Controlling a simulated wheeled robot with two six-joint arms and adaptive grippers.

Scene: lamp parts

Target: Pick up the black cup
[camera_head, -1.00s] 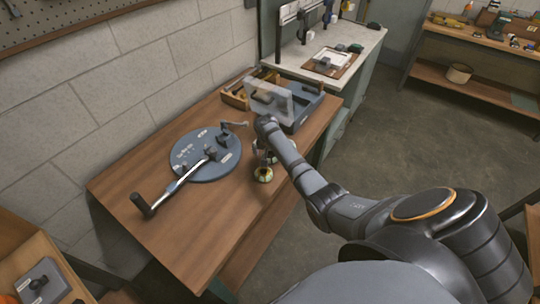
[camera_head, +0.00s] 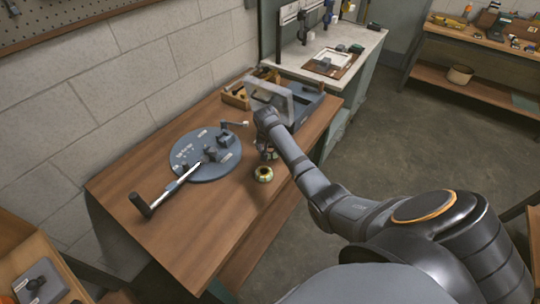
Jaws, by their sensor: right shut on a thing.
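My right gripper (camera_head: 268,153) points down over the front right part of the wooden table, at the end of my arm coming in from the right. It is shut on a small round thing (camera_head: 263,174), dark at the rim with a pale yellowish middle, which I take for the black cup. The cup sits at the fingertips, at or close to the table top; any gap below it is too small to tell. My wrist and fingers partly hide it. My left gripper is not in view.
A blue-grey round base (camera_head: 217,167) with a metal rod and black handle (camera_head: 141,205) lies left of the gripper. Behind stand a grey tray with a clear panel (camera_head: 272,99) and a wooden box (camera_head: 236,97). The table's front is bare.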

